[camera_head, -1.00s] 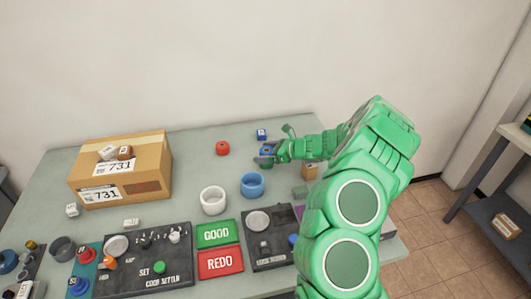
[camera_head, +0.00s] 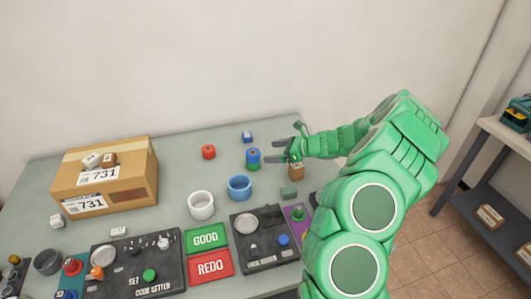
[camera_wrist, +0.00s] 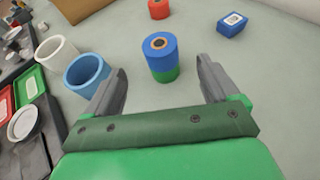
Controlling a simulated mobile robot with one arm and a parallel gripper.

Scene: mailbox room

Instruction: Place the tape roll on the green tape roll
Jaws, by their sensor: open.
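A blue tape roll (camera_head: 253,153) with an orange-brown core sits upright on top of the green tape roll (camera_head: 253,164), which stands on the table. The wrist view also shows the blue roll (camera_wrist: 160,46) stacked on the green roll (camera_wrist: 166,75), roughly lined up. My gripper (camera_head: 274,151) is open and empty, just right of the stack in the head view. In the wrist view, the stack is ahead of the gap between my fingers (camera_wrist: 162,66), clear of both fingertips.
A red roll (camera_head: 208,152) and a small blue box (camera_head: 247,137) stand behind the stack. A blue cup (camera_head: 240,187) and a white cup (camera_head: 201,205) stand in front. A brown box (camera_head: 296,171) is near my gripper. A cardboard carton (camera_head: 130,180) is at left.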

